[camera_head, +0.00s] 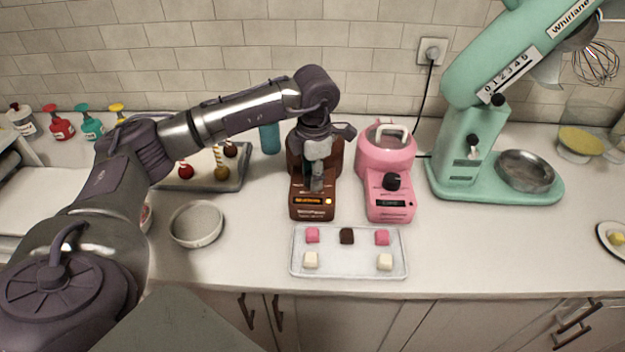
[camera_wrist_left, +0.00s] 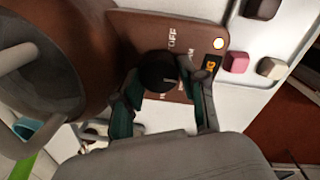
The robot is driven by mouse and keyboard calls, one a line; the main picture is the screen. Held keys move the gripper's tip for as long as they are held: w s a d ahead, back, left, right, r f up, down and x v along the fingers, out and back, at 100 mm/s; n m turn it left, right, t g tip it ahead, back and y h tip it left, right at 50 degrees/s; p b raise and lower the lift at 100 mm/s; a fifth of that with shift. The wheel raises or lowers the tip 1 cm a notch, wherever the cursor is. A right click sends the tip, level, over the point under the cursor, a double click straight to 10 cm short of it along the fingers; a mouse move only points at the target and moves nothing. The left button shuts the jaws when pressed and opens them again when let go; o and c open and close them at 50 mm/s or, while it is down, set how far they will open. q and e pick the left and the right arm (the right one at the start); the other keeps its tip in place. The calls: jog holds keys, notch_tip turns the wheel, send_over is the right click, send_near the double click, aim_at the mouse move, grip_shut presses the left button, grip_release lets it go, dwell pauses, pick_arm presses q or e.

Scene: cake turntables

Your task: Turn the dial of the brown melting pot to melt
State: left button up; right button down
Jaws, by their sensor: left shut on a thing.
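The brown melting pot (camera_head: 313,200) stands on the counter left of the pink one, with its lit orange display and a glowing lamp at its front. In the left wrist view its brown panel (camera_wrist_left: 205,30) shows the word OFF and other lettering partly covered by my fingers. My left gripper (camera_head: 316,184) reaches down from above onto the panel and hides the dial in the head view. In the left wrist view the black dial (camera_wrist_left: 157,71) sits between the fingers of my left gripper (camera_wrist_left: 165,88), which are shut on it. The dial's exact setting is unclear. My right gripper is not in view.
A pink melting pot (camera_head: 387,160) stands close on the right. A white tray (camera_head: 348,264) with several small cubes lies in front. A white bowl (camera_head: 196,224) and a dark tray (camera_head: 209,184) are on the left. A mint stand mixer (camera_head: 465,150) stands on the right.

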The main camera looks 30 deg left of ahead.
pick_arm(q)
jog(key=shift+m+b, duration=1.1)
jog(key=shift+m, duration=1)
jog(key=o, duration=1.1)
jog(key=shift+o, duration=0.2)
jog(key=shift+r, duration=0.25)
jog(key=r, duration=0.7)
jog(key=shift+s+d+r, duration=0.15)
jog(key=shift+s+r, duration=0.1)
